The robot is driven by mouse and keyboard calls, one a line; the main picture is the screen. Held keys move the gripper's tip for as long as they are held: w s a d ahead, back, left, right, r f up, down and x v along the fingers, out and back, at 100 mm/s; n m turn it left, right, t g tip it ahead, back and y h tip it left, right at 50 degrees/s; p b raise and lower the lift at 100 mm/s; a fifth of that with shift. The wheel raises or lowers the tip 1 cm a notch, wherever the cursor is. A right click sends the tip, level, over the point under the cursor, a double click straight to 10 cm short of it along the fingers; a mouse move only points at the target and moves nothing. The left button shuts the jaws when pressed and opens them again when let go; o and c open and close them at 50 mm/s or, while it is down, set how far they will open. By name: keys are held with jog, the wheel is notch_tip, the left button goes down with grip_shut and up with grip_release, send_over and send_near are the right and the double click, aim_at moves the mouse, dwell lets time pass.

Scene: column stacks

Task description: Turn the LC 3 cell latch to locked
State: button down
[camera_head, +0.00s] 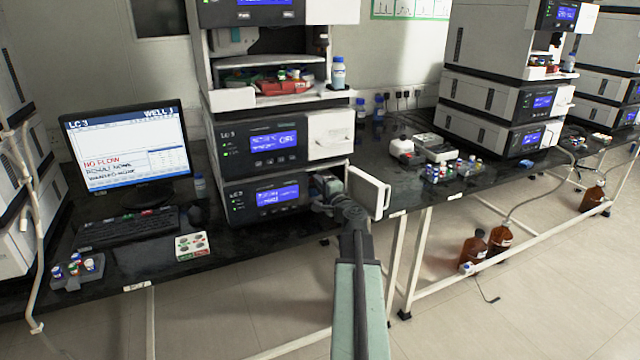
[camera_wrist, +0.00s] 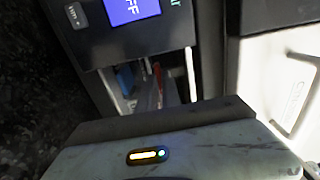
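The LC 3 stack stands in the middle of the head view. Its lowest LC 3 module (camera_head: 268,199) has a blue display, and its white door (camera_head: 368,192) stands open to the right. My gripper (camera_head: 326,188) is at the open bay beside the display. In the wrist view, the module's dark front panel (camera_wrist: 95,38) is above my gripper body. Inside the narrow bay, a blue part (camera_wrist: 125,78) and a red part (camera_wrist: 157,72) show beyond my gripper's edge. I cannot tell which is the cell latch or how it is set. My fingertips are not clear.
The upper LC 3 module (camera_head: 262,142) has its white door (camera_head: 332,133) shut. A monitor (camera_head: 128,145) reads "NO FLOW", with a keyboard (camera_head: 128,228) before it. A vial rack (camera_head: 453,170) stands to the right on the black bench (camera_head: 385,150). The open door limits room on the right.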

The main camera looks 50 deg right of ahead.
jog(key=shift+n, duration=0.3)
jog(key=n, duration=1)
jog(key=shift+n, duration=0.4)
jog(key=n, duration=0.6)
jog(key=shift+n, duration=0.4)
jog(key=c, duration=1.5)
grip_release()
jog(key=shift+c, duration=0.2)
